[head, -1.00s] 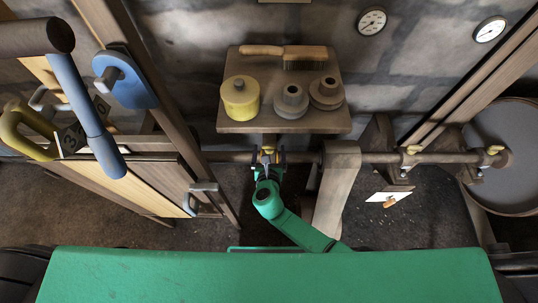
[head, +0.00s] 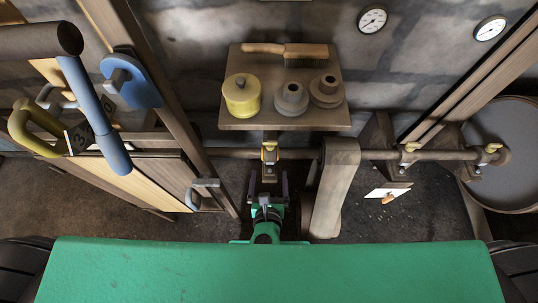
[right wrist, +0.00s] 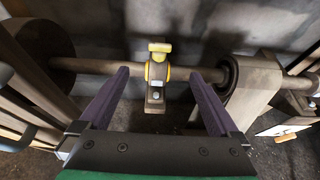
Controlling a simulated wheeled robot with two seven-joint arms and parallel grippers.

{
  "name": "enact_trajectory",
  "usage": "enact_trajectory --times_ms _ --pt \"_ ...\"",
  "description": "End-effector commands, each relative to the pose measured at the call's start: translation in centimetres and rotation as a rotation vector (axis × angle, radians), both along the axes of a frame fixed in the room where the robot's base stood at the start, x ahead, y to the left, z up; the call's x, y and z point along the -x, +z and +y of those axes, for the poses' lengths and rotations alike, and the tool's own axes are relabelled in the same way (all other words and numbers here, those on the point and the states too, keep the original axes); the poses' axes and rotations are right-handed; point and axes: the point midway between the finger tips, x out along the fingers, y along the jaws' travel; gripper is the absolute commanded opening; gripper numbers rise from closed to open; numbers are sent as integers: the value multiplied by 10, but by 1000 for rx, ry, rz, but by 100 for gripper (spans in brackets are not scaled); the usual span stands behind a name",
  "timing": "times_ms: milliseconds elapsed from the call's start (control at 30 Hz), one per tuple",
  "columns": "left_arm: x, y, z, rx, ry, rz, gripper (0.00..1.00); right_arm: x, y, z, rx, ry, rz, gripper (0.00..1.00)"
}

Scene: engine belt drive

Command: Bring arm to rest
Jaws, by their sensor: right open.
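My right gripper (head: 267,190) is in the lower middle of the head view, below the horizontal shaft (head: 232,153). Its two purple fingers are apart and empty; they also show in the right wrist view (right wrist: 164,95). A bearing bracket with a yellow cap (head: 269,152) sits on the shaft beyond the fingertips. In the right wrist view the yellow-capped bracket (right wrist: 157,70) appears between the fingers, with a visible gap to them. My left gripper is not in view.
A wooden shelf (head: 235,122) above the shaft holds a yellow pot (head: 241,95), two grey stepped parts and a brush (head: 285,51). A blue-handled lever (head: 95,115) hangs at left. Dark floor lies below.

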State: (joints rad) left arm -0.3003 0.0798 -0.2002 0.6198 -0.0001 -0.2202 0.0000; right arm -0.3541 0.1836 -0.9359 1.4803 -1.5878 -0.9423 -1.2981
Motion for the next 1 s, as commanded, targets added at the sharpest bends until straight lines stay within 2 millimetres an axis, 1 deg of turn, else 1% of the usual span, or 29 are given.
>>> enact_trajectory --times_ms 233,267,300,367,467,500,567,600,633,667,700,733,767,800,900,1000 --pt "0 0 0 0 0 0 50 0 -1 0 -2 -2 3 98" --pt "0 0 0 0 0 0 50 -1 -4 -2 -8 -7 10 98" --pt "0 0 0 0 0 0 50 -2 -11 -6 -24 -21 31 98" --pt "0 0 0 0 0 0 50 -3 -34 -18 -75 -68 94 98" --pt "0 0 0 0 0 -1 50 2 -97 -59 -243 -244 269 98" --pt "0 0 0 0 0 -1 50 9 -127 -80 -340 -354 349 98" --pt "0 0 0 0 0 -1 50 26 -172 -114 -503 -557 459 98" --pt "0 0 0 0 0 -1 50 42 -199 -137 -622 -714 518 98" --pt "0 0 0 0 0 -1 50 56 -218 -154 -717 -845 554 98" --pt "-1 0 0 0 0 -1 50 72 -236 -171 -818 -988 581 98" --pt "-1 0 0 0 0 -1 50 95 -257 -191 -961 -1195 595 98" --pt "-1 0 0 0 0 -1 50 113 -271 -206 -1075 -1361 589 98" --pt "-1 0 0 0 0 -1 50 132 -283 -218 -1187 -1529 566 98" --pt "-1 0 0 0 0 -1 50 156 -296 -232 -1331 -1744 512 98" --pt "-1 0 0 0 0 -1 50 203 -314 -254 -1613 -2170 307 98" --pt "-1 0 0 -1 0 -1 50 223 -319 -262 -1738 -2351 169 98"
